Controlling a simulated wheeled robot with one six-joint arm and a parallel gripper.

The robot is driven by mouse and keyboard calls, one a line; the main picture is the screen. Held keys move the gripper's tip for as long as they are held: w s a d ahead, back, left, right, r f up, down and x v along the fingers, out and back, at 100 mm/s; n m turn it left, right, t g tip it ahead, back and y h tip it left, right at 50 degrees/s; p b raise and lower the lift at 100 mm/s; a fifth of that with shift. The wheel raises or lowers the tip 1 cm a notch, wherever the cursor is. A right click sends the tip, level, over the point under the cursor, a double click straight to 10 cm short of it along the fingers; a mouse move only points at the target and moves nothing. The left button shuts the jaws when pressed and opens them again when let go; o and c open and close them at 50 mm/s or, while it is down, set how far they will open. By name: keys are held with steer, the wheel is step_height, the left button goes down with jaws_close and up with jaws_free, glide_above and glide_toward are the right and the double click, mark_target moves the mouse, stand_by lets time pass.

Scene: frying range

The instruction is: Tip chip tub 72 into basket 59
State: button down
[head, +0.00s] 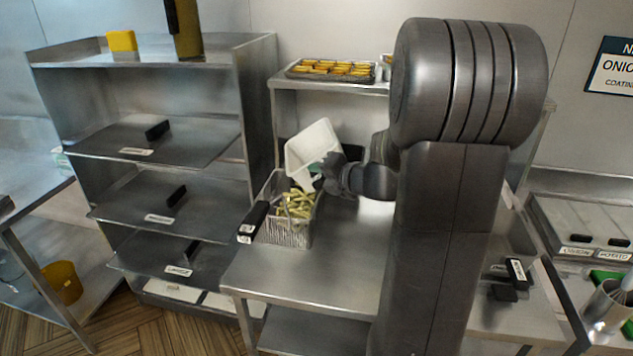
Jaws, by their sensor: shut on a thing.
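A white tub (309,150) is tilted over a wire basket (290,236) in the head view. Its label cannot be read here. Its open side faces down toward the basket. Pale chips (297,206) lie in the basket, heaped toward its back. The basket stands on a steel table, with its black handle (253,221) pointing to the front left and small white labels on the handle too small to read. My gripper (328,172) is shut on the tub at its right side, just above the basket's back right. My arm hides part of the table to the right.
A steel rack (255,105) with several labelled shelves stands at the left. A tray of browned pieces (331,70) sits on a shelf behind. The table front (300,282) is clear. Another black-handled item (515,271) is at the right, beyond my arm.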

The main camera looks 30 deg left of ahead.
steer(key=shift+w+d+f+m+y+b, duration=0.25)
steer(key=shift+f+m+y+b, duration=0.25)
steer(key=shift+b, duration=0.6)
steer(key=m+y, duration=0.3)
steer(key=shift+b, duration=0.4)
steer(key=shift+r+p, duration=0.6)
steer(key=shift+p, duration=0.05)
